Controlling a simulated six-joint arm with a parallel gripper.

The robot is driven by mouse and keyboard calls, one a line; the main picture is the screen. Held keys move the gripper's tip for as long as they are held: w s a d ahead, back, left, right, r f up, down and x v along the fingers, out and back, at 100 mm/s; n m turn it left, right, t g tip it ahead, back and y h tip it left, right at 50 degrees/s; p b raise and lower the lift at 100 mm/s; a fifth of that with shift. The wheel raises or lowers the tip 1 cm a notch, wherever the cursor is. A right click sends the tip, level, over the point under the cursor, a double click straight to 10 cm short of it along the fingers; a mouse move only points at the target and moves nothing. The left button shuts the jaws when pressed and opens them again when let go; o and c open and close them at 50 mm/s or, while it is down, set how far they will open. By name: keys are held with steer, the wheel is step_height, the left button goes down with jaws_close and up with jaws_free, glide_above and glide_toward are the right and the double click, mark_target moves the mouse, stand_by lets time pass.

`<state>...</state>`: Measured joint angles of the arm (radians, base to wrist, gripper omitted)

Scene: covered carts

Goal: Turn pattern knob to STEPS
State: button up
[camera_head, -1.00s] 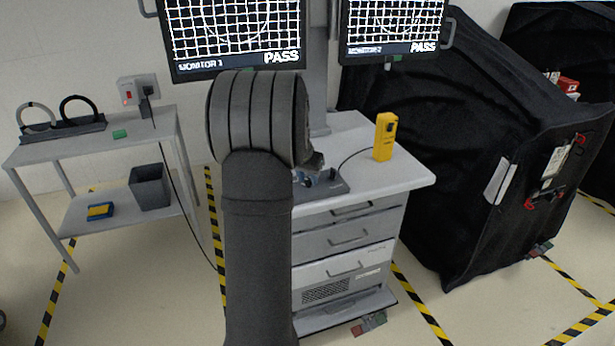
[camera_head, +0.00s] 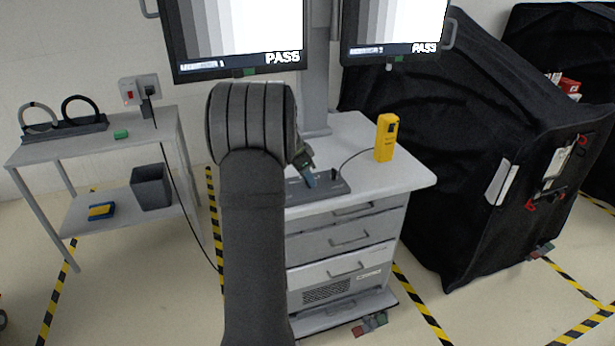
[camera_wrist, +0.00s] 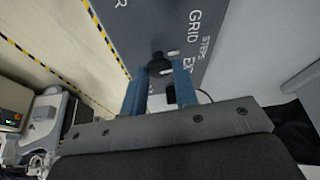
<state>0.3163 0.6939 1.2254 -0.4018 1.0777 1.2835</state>
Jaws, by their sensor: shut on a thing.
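The grey control panel (camera_wrist: 170,25) fills the upper wrist view, with the labels GRID and STEPS printed on it. It also shows as a low box (camera_head: 338,188) on the cart top in the head view. My gripper (camera_wrist: 160,70) has its blue fingers shut on the black pattern knob (camera_wrist: 158,60). The knob's exact pointing is hard to read. In the head view my gripper (camera_head: 309,180) is at the box, partly behind my arm. The left monitor (camera_head: 235,35) and right monitor (camera_head: 393,28) both show grey-to-white vertical bars above the word PASS.
A yellow handheld device (camera_head: 386,138) stands on the cart top (camera_head: 405,172), with a black cable running to the box. A black covered cart (camera_head: 430,150) stands close on the right. A side table (camera_head: 60,150) with a grey bin (camera_head: 151,187) is on the left.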

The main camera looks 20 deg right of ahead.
steer(key=shift+m, duration=0.6)
steer(key=shift+g, duration=0.3)
steer(key=o, duration=1)
steer(key=v, duration=1.7)
steer(key=shift+a+r, duration=0.15)
steer(key=shift+a, duration=0.05)
